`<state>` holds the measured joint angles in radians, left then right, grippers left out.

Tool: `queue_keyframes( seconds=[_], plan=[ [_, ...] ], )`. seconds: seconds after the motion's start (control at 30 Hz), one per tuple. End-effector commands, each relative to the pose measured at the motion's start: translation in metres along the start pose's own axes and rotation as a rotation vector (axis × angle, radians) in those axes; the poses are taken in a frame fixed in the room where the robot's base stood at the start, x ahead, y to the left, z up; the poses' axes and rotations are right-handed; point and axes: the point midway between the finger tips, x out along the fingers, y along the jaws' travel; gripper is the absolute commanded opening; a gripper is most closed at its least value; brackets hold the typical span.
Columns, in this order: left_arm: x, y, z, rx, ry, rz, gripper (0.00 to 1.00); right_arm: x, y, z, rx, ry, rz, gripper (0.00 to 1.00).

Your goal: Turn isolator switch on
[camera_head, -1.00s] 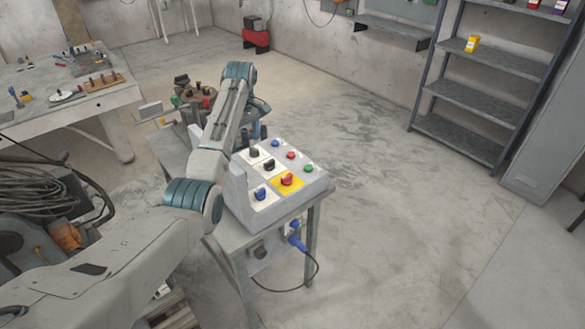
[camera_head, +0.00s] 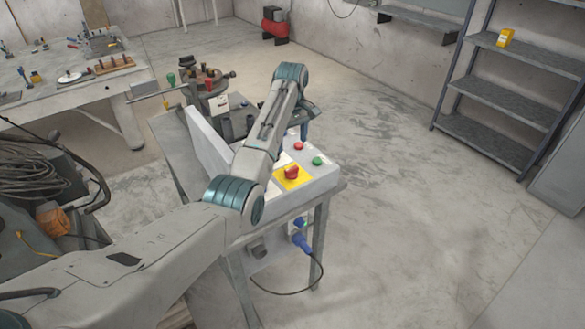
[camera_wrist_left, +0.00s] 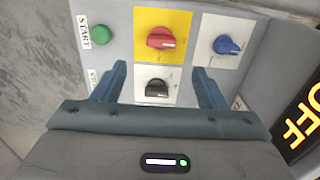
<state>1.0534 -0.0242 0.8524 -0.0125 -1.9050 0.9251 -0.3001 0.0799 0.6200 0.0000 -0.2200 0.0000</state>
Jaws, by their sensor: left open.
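The grey control box (camera_head: 318,184) stands on a metal stand. A red rotary switch (camera_head: 292,172) on a yellow plate fits the isolator switch; it also shows in the left wrist view (camera_wrist_left: 161,38), its handle lying crosswise. In that view a blue knob (camera_wrist_left: 227,45) is to its right, a black knob (camera_wrist_left: 157,88) below it, and a green button (camera_wrist_left: 102,36) to its left. My left gripper (camera_wrist_left: 160,84) is open and empty above the panel, its fingers appearing either side of the black knob. My left arm hides part of the panel in the head view.
A dark sign with orange "OFF" letters (camera_wrist_left: 301,125) is at the right of the wrist view. A blue plug (camera_head: 300,241) with a black cable hangs below the box. A workbench (camera_head: 70,92) is at left and shelves (camera_head: 503,92) at right.

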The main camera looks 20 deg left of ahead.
Motion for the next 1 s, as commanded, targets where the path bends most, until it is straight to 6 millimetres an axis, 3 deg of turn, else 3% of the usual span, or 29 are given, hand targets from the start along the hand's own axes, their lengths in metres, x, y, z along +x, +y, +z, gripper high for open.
queue_keyframes(
  seconds=[0.5, 0.7, 0.97, 1.0],
  plan=[
    [0.085, -0.001, 0.001, 0.0, -0.002, -0.003, 0.66, -0.025, 0.002, -0.003, 0.0, 0.0, 0.0, 0.0],
    [0.099, -0.001, 0.0, 0.0, -0.001, -0.001, 0.66, -0.027, 0.002, -0.003, 0.0, 0.0, 0.0, 0.0],
    [0.101, -0.001, 0.0, 0.0, 0.0, -0.001, 0.66, -0.027, 0.001, -0.003, 0.0, 0.0, -0.001, 0.0],
    [0.101, -0.001, 0.0, 0.0, 0.0, -0.001, 0.6, -0.027, 0.001, -0.003, 0.0, 0.0, -0.001, 0.0]
  ],
)
